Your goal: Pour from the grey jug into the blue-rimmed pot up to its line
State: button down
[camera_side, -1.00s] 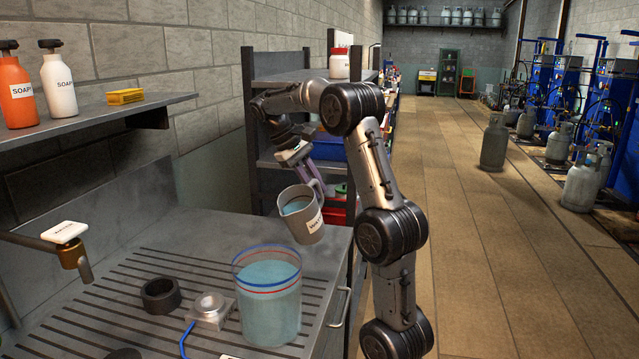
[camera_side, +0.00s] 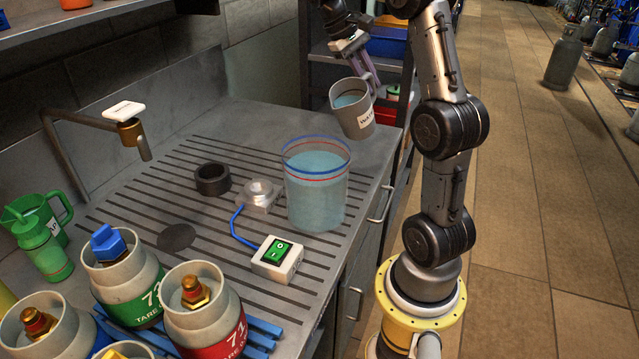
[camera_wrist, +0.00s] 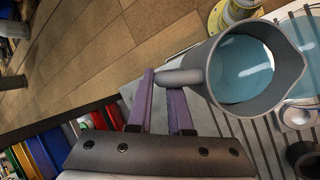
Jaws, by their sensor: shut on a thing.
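The grey jug (camera_side: 355,116) hangs above the back right of the sink top, tilted slightly, with bluish water inside. My gripper (camera_side: 373,86) is shut on its handle; the wrist view shows the purple fingers (camera_wrist: 162,88) at the handle of the jug (camera_wrist: 285,62). The blue-rimmed pot (camera_side: 316,205) is clear and stands upright on the ribbed top, in front and left of the jug. It holds bluish water reaching close to the red line below its blue rim; the exact level against the line is hard to tell. No stream shows between jug and pot.
A small metal scale (camera_side: 260,196) with a blue cable to a green-switched box (camera_side: 278,257) sits left of the pot.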

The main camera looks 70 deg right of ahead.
jog(key=shift+w+a+h, duration=0.1)
jog(key=shift+a+h, duration=0.05)
jog(key=shift+h, duration=0.45)
jog(key=shift+r+g, duration=0.1)
jog(key=shift+g, duration=0.2)
jog(key=shift+w+a+r+m+h, duration=0.1)
jog(key=shift+a+r+m+h, duration=0.15)
jog(key=shift+h, duration=0.45)
dwell(0.4)
jog(key=shift+a+r+g, duration=0.15)
jog(key=shift+a+g, duration=0.05)
jog(key=shift+g, duration=0.1)
jog(key=shift+w+a+h, duration=0.1)
jog(key=shift+h, duration=0.3)
dwell(0.4)
jog(key=shift+a+r+m+h, duration=0.1)
jog(key=shift+r+m+h, duration=0.05)
jog(key=shift+m+h, duration=0.15)
